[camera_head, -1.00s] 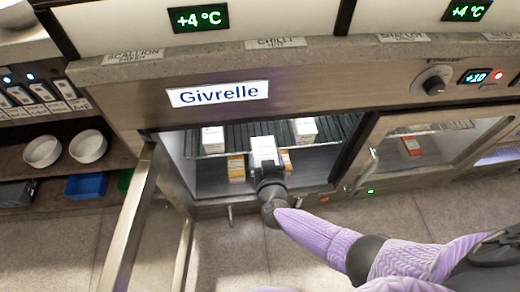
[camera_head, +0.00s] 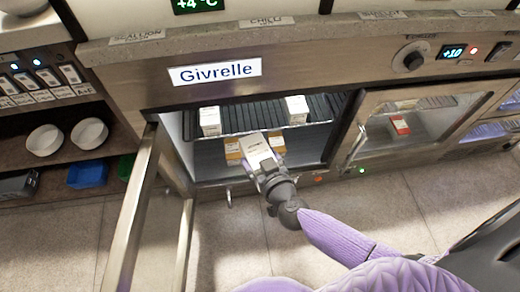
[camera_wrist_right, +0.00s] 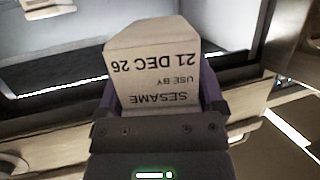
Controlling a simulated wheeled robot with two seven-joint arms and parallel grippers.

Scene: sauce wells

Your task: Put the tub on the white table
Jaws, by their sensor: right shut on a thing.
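My right gripper (camera_head: 264,168) is shut on a white, box-shaped tub (camera_head: 257,148) at the open front of the fridge compartment. The tub is tilted in the head view. In the right wrist view the tub (camera_wrist_right: 153,55) stands between the fingers of my right gripper (camera_wrist_right: 160,98), and its face reads "SESAME, USE BY 21 DEC 26", upside down. My left gripper is not in view. No white table shows in either view.
White cartons (camera_head: 210,121) (camera_head: 297,109) stand on the fridge's wire shelf, and orange boxes (camera_head: 233,152) sit lower inside. The open fridge door (camera_head: 133,225) stands at the left. A second, glass-fronted compartment (camera_head: 435,117) is at the right. The tiled floor in front is clear.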

